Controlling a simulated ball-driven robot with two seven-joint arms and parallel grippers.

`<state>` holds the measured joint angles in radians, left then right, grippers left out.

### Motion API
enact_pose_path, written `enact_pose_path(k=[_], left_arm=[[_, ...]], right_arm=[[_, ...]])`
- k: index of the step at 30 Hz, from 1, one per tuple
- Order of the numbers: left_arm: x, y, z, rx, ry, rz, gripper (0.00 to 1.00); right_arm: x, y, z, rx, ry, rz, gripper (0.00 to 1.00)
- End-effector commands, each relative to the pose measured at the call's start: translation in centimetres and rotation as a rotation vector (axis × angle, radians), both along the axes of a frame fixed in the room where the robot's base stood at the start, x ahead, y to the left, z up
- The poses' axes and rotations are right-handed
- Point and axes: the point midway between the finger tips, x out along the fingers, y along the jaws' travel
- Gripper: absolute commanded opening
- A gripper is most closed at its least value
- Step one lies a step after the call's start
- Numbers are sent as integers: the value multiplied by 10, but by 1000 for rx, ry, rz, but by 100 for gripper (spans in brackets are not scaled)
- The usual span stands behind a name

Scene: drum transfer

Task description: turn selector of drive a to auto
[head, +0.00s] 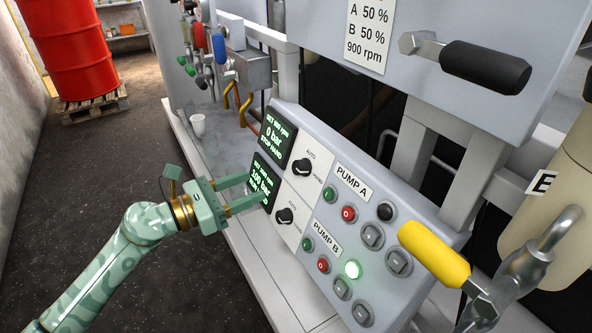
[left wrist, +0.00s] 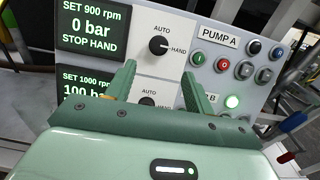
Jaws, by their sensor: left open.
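The control panel (head: 398,212) carries two black selector knobs with AUTO and HAND marks. The upper selector (head: 303,167), beside the PUMP A label (head: 353,180), also shows in the left wrist view (left wrist: 158,45); its pointer is turned toward HAND. The upper display (head: 274,138) reads 0 bar, STOP HAND. The lower selector (head: 285,215) is by PUMP B and is partly hidden in the left wrist view (left wrist: 147,101). My left gripper (head: 252,189) is open and empty in front of the displays, fingers toward the panel. In the left wrist view its fingertips (left wrist: 158,72) sit below the upper selector.
Push buttons (head: 349,213) and a lit green lamp (head: 353,269) are right of the selectors. A yellow handle (head: 434,254) sticks out at the panel's right. A white cup (head: 198,125) stands behind. A red drum (head: 76,45) is on a pallet. The floor at left is clear.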

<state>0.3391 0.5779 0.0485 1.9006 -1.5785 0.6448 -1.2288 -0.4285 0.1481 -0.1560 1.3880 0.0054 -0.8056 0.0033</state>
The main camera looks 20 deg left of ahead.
Motion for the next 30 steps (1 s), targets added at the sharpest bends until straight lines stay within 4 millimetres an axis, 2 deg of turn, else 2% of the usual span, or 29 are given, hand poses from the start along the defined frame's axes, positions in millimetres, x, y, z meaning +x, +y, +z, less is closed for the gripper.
enact_pose_path(k=[6,12,18,27,30], left_arm=[[48,-35,-2,-4,-1,1,53],[79,-58,-3,-4,3,1,53],[92,-68,-1,-3,2,2,53],[93,-69,0,-2,2,1,53],[93,-69,0,-2,2,1,25]], right_arm=[[30,0,13,-21,-25,35,0],[58,-1,30,-47,-52,67,0],[73,-2,43,-65,-66,84,0],[75,-2,45,-67,-68,85,0],[75,-2,45,-67,-68,85,0]])
